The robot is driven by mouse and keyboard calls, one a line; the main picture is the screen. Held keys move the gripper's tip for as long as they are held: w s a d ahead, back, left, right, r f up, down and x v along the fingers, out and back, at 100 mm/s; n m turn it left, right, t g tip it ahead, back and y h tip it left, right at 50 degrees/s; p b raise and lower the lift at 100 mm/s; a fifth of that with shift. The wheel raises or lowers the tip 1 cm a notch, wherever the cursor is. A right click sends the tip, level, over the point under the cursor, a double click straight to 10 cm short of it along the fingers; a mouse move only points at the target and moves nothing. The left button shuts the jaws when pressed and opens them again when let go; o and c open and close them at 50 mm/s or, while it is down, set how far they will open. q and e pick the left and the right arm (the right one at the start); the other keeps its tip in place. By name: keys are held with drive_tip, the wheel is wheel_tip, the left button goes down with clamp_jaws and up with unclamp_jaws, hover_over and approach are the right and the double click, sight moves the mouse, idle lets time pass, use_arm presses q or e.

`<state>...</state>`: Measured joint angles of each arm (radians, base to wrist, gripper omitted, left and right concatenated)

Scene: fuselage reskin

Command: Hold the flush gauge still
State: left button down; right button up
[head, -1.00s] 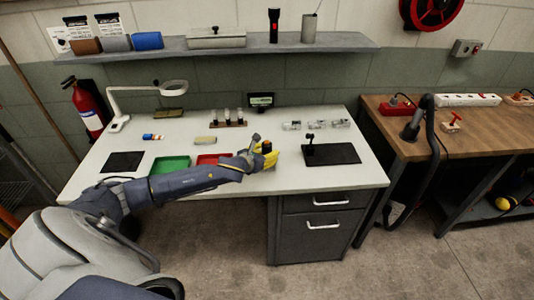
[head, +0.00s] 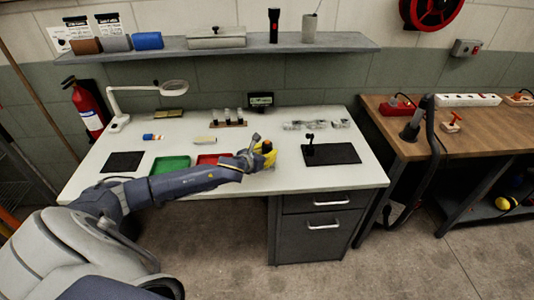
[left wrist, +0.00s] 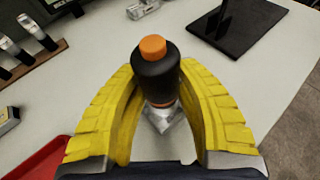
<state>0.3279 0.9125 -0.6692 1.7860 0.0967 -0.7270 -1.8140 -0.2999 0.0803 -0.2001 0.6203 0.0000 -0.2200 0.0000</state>
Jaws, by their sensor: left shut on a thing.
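The flush gauge appears to be the black cylinder with an orange cap (left wrist: 157,78) in the left wrist view. It stands between the two yellow fingers of my left gripper (left wrist: 160,120), which are shut on it. A clear, shiny faceted piece (left wrist: 165,122) shows just below the cylinder; whether it is part of the gauge I cannot tell. In the head view my left gripper (head: 265,155) is low over the white table, right of the red tray. My right gripper is in neither view.
On the white table (head: 235,192) are a red tray (head: 207,159), a green tray (head: 168,164), a black mat with a small stand (head: 340,154), several clear pieces (head: 316,125) and a magnifier lamp (head: 118,122). Bare tabletop lies in front of the mat.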

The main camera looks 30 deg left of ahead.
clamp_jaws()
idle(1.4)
